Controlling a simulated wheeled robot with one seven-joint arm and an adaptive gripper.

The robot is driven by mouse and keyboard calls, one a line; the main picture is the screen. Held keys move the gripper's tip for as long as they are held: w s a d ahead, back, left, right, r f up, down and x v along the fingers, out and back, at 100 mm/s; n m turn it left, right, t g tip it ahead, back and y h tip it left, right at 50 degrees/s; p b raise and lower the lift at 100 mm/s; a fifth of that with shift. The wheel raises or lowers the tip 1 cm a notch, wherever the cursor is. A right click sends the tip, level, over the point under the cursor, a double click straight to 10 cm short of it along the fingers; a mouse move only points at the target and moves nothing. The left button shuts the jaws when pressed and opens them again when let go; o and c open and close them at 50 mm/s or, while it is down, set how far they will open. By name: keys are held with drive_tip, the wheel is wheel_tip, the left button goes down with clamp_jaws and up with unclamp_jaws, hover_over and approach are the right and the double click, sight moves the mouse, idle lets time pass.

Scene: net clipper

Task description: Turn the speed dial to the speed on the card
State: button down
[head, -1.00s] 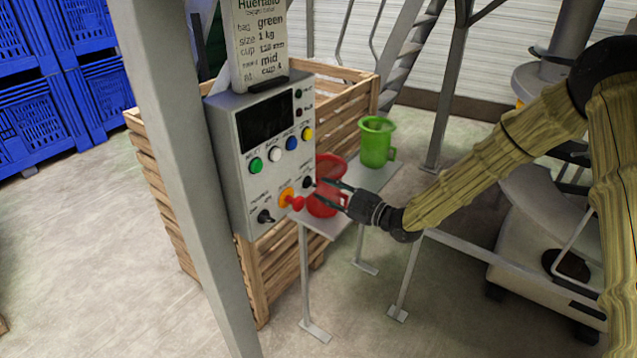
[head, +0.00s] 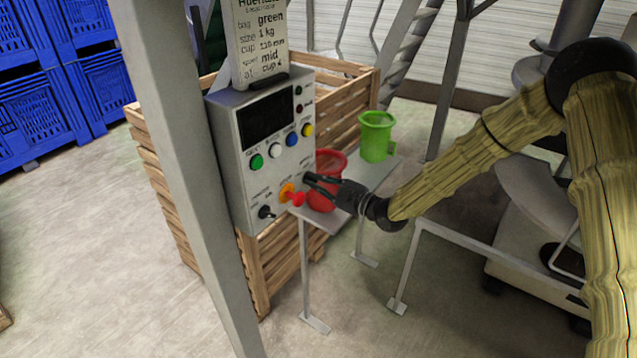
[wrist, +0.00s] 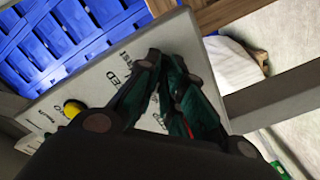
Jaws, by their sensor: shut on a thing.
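The control box (head: 231,160) has a dark screen (head: 266,121), coloured buttons and dials on its front. The card (head: 259,50) above it reads green, 1 kg, 110 mm, mid and cup 4; small print is hard to read. The speed dial sits at the right of the box's lower row and is hidden by my fingers. My gripper (head: 308,182) is at that dial, its fingers shut on it. In the wrist view my gripper (wrist: 170,65) covers the panel (wrist: 100,88) lettering and the dial cannot be seen.
A red stop button (head: 297,199) and a black switch (head: 265,212) are just left of my gripper. A red cup (head: 325,190) stands close behind it on a shelf, with a green cup (head: 375,137) farther back. A post (head: 185,150) stands at left.

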drive_tip(key=shift+f+m+b, duration=0.1)
drive_tip(key=shift+m+b, duration=0.3)
drive_tip(key=shift+b, duration=0.15)
drive_tip(key=shift+m+b, duration=0.6)
drive_tip(key=shift+b, duration=0.05)
drive_tip(key=shift+m+b, duration=0.65)
drive_tip(key=shift+m, duration=0.15)
drive_tip(key=m+b, duration=0.2)
drive_tip(key=m, duration=0.3)
drive_tip(key=c, duration=1.5)
unclamp_jaws()
drive_tip(key=shift+c, duration=0.2)
drive_tip(key=shift+d, duration=0.1)
